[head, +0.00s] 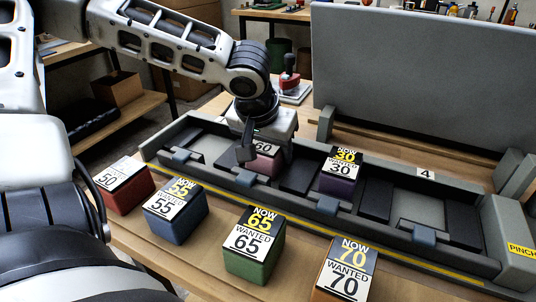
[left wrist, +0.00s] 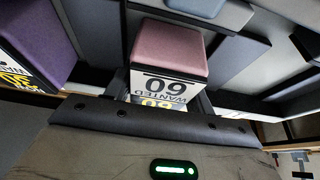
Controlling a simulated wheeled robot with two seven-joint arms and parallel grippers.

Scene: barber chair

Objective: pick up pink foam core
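The pink foam core (head: 265,152) is a block with a black and white "60 WANTED" label. It sits in a compartment of the long grey tray (head: 236,183). My left gripper (head: 262,150) points down over it, and a dark finger hides part of its left side. In the left wrist view the pink top of the block (left wrist: 168,47) and its label lie between dark finger parts on either side. The fingers are apart. Whether they touch the block cannot be seen. My right gripper is not in view.
A purple block (head: 339,177) labelled 30 stands in the tray to the right. Red (head: 124,188), blue (head: 176,214), green (head: 254,250) and orange (head: 345,272) labelled blocks stand along the table's front. A tall grey panel (head: 420,80) rises behind the tray.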

